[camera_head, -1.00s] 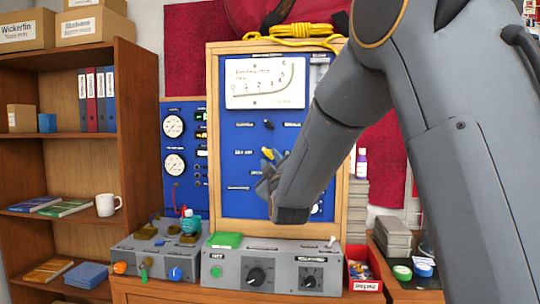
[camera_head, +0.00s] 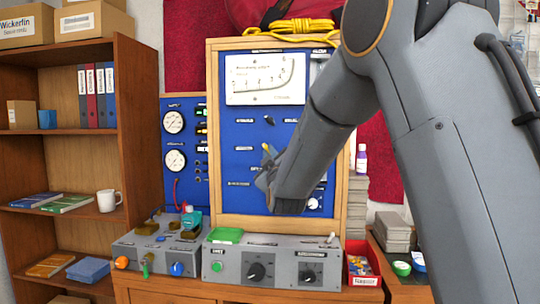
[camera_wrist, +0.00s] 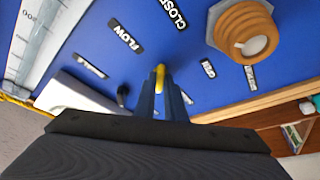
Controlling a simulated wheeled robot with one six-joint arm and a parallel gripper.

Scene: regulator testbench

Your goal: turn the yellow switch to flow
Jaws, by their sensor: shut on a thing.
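The yellow switch (camera_wrist: 160,76) is a small lever on the blue panel. In the wrist view it stands between the two fingertips of my gripper (camera_wrist: 162,88), which is shut on it. FLOW (camera_wrist: 125,36) and CLOSED labels are beyond the fingers on the panel. In the head view my gripper (camera_head: 268,164) is against the lower middle of the panel, with a bit of the yellow switch (camera_head: 265,147) showing at its tips. My forearm hides part of the panel's right side.
A brass hex fitting (camera_wrist: 243,35) sticks out of the panel near the gripper. Below, a grey control box (camera_head: 285,268) with knobs stands on the bench.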

